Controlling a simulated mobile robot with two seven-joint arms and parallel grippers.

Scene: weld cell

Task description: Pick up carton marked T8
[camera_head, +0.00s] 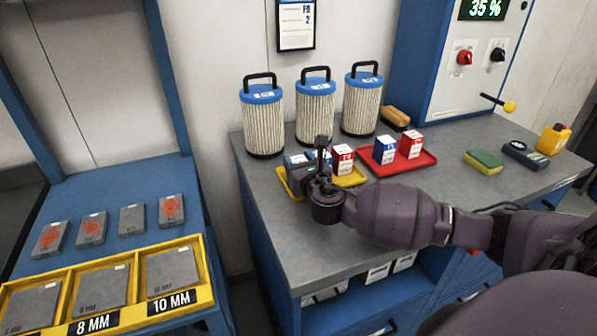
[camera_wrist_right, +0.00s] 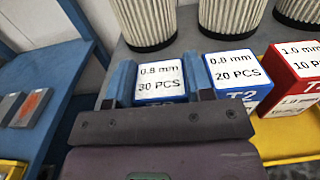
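My right gripper (camera_head: 315,172) is over the yellow tray (camera_head: 352,178). In the right wrist view its two blue fingers (camera_wrist_right: 163,88) stand on either side of a blue and white carton (camera_wrist_right: 160,78) reading "0.8 mm 30 PCS". I cannot tell whether they press on it; its front mark is hidden. Just right of it is a blue carton (camera_wrist_right: 236,72) reading "0.8 mm 20 PCS" and T2. A red carton (camera_head: 342,158) is also in this tray. No T8 mark is readable. My left gripper is not in view.
A red tray (camera_head: 425,160) holds a blue carton (camera_head: 385,149) and a red carton (camera_head: 411,144). Three filter canisters (camera_head: 262,125) stand behind the trays. A sponge (camera_head: 483,161) lies at right. The bench front left of the trays is clear.

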